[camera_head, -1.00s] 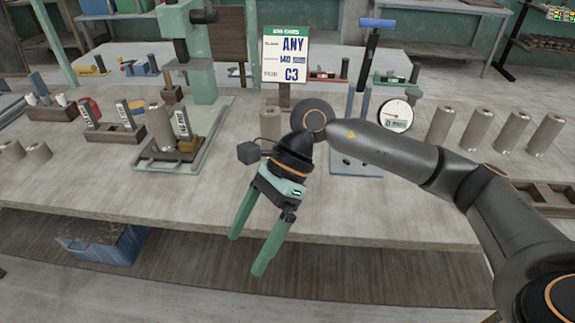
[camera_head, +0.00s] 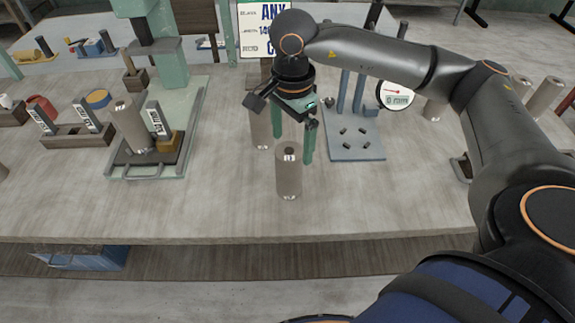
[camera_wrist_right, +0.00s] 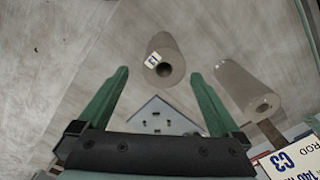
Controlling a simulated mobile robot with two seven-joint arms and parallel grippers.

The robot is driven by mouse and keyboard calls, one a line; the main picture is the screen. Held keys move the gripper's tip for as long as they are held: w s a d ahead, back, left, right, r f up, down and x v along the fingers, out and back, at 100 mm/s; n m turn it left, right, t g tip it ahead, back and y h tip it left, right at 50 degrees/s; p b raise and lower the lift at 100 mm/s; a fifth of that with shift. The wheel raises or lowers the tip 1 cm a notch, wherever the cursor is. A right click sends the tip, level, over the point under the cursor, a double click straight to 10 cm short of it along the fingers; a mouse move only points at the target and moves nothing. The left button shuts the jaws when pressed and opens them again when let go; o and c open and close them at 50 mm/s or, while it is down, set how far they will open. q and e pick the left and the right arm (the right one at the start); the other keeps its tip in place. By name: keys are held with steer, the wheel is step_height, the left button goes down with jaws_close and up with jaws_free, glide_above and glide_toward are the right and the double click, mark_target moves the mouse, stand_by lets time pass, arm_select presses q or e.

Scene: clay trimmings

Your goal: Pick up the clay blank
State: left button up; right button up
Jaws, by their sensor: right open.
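A grey-brown cylindrical clay blank (camera_head: 288,175) stands upright near the front of the table, with a dark hole in its top. My right gripper (camera_head: 292,150) is open, pointing down just behind and above it, one finger to each side. In the right wrist view the blank (camera_wrist_right: 172,52), with a small white label by its hole, lies in line with the gap between the open fingers (camera_wrist_right: 160,73). I see no finger touching it. A second similar cylinder (camera_head: 261,128) stands behind it, partly hidden by the gripper; it also shows in the wrist view (camera_wrist_right: 240,85). My left gripper is out of view.
A blue-grey plate with posts (camera_head: 357,145) and a round dial (camera_head: 396,94) stand right of the gripper. A green stand holding a cylinder (camera_head: 127,125) is at left. A sign (camera_head: 250,30) stands behind. The table (camera_head: 230,215) is clear in front.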

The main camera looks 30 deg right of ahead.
mark_target(289, 171)
steer(key=f, duration=0.5)
steer(key=f+p, duration=0.1)
steer(key=f, duration=0.1)
steer(key=shift+w+a+f, duration=0.15)
steer(key=shift+w+f, duration=0.1)
steer(key=shift+c, duration=0.2)
jaws_close()
stand_by(0.4)
steer(key=shift+r, duration=0.15)
